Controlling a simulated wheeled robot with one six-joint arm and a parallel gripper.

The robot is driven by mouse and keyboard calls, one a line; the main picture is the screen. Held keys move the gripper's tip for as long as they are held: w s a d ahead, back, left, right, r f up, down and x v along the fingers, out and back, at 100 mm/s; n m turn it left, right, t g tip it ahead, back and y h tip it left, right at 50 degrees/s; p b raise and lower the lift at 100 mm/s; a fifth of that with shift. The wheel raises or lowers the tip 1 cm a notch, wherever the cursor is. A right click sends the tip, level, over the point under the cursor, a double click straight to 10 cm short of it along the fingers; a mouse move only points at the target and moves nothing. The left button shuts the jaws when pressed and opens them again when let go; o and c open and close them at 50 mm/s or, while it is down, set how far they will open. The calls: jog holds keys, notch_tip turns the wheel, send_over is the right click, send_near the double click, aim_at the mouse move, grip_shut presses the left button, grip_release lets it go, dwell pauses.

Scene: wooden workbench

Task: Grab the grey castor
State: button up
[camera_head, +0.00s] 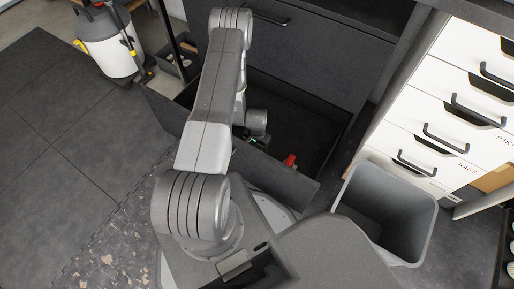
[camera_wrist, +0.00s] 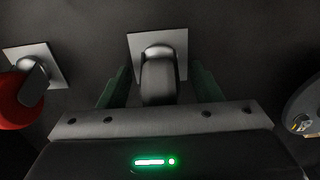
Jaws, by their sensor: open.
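The grey castor (camera_wrist: 158,82), with a pale square plate and a dark grey wheel, lies in the open drawer. In the wrist view it sits between the two green fingers of my gripper (camera_wrist: 160,72). The fingers are open, one on each side of the castor, with small gaps showing. I cannot tell how deep they reach along it. In the head view my arm reaches into the drawer (camera_head: 318,125), and I cannot make out the grey castor there.
A red castor (camera_wrist: 12,100) lies left of my gripper in the wrist view; red also shows in the drawer (camera_head: 290,160). A round grey thing (camera_wrist: 304,106) is at the right edge. A grey bin (camera_head: 424,215) and white drawers (camera_head: 440,115) stand right of the open drawer.

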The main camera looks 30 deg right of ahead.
jog(key=c, duration=1.2)
jog(key=shift+r, duration=0.15)
